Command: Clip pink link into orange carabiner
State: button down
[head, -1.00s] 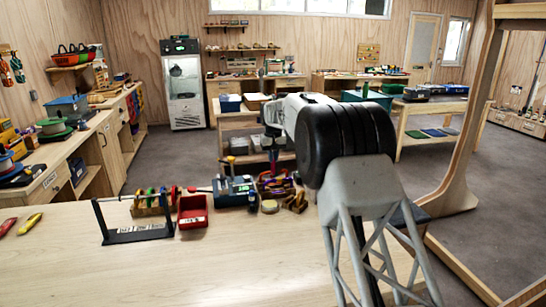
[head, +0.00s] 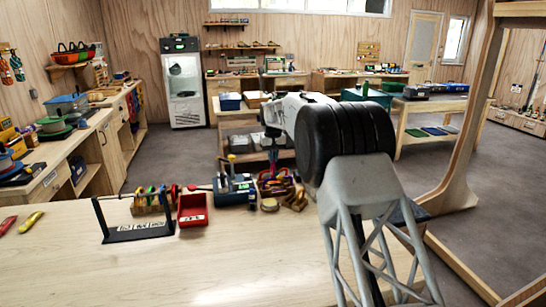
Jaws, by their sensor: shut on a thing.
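My gripper (head: 271,142) is small in the head view, pointing down over the back edge of the near table. It is shut on a thin purple-pink piece (head: 273,160), which looks like the pink link and hangs just above a cluttered tray. A black stand (head: 138,231) with a horizontal bar stands at the left. Several coloured pieces (head: 152,200), red, green and yellow among them, are at or behind its bar. I cannot single out the orange carabiner at this size.
Right of the stand are a red bin (head: 192,219), a blue device (head: 236,196), a tray of gear (head: 277,188) and a small round tin (head: 270,205). A yellow piece (head: 31,220) lies far left. The table's front (head: 220,270) is clear.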

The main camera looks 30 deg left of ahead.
jog(key=shift+s+a+f, duration=0.15)
jog(key=shift+s+a, duration=0.55)
jog(key=shift+s+a+f, duration=0.1)
jog(key=shift+s+a, duration=0.55)
jog(key=shift+s, duration=0.05)
dwell(3.1)
jog(key=c, duration=1.1)
grip_release()
jog(key=shift+c, duration=0.2)
jog(key=shift+o, duration=0.4)
jog(key=shift+o, duration=0.7)
jog(key=shift+r, duration=0.3)
jog(key=shift+s+a, duration=0.1)
jog(key=shift+a, duration=0.05)
jog(key=shift+s+a, duration=1.25)
jog(key=shift+s, duration=0.05)
